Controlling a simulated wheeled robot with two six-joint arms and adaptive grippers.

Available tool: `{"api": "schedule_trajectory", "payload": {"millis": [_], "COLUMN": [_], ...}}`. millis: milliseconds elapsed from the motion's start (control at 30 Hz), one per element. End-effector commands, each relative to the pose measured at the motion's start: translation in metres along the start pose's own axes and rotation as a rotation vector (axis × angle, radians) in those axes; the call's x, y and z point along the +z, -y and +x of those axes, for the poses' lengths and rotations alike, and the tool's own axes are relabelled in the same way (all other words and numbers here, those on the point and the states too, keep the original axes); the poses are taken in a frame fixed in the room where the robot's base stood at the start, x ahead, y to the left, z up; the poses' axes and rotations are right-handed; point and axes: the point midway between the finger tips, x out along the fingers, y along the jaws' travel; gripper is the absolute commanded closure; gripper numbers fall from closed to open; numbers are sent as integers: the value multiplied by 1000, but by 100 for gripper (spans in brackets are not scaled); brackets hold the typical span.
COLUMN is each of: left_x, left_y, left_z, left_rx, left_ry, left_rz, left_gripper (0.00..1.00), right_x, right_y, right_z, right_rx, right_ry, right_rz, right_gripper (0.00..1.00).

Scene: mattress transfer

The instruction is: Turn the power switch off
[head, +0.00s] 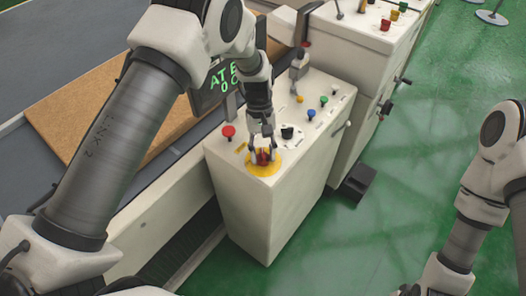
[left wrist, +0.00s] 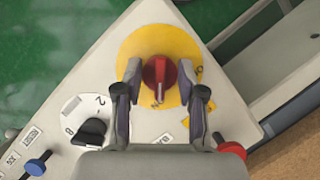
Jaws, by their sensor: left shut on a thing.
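The power switch is a red rotary knob (head: 264,159) on a round yellow plate (head: 262,172) at the near corner of the white control box. In the left wrist view the red knob (left wrist: 160,84) sits in the middle of the yellow plate (left wrist: 150,36). My left gripper (head: 262,155) reaches down from above and is shut on the knob, one finger on each side. The fingers partly hide the knob in the head view.
On the control box (head: 240,195) are a red button (head: 228,131), a black dial (head: 287,132), and blue (head: 311,114) and green buttons. A display screen (head: 216,85) stands behind my left arm. A brown board (head: 75,115) lies left. Green floor is open at right.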

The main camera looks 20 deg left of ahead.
Motion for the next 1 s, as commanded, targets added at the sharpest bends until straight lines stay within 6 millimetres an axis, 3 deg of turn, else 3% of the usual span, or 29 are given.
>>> {"api": "schedule_trajectory", "payload": {"millis": [367,1000], "left_x": [-1,0], "left_y": [2,6], "left_z": [0,3], "left_rx": [80,308], "left_ry": [-1,-2], "left_rz": [-190,-746], "left_gripper": [95,96], "right_x": [0,0], "right_y": [0,0], "right_z": [-5,-9], "right_rx": [0,0], "right_ry": [0,0], "right_rz": [0,0], "right_gripper": [47,47]}}
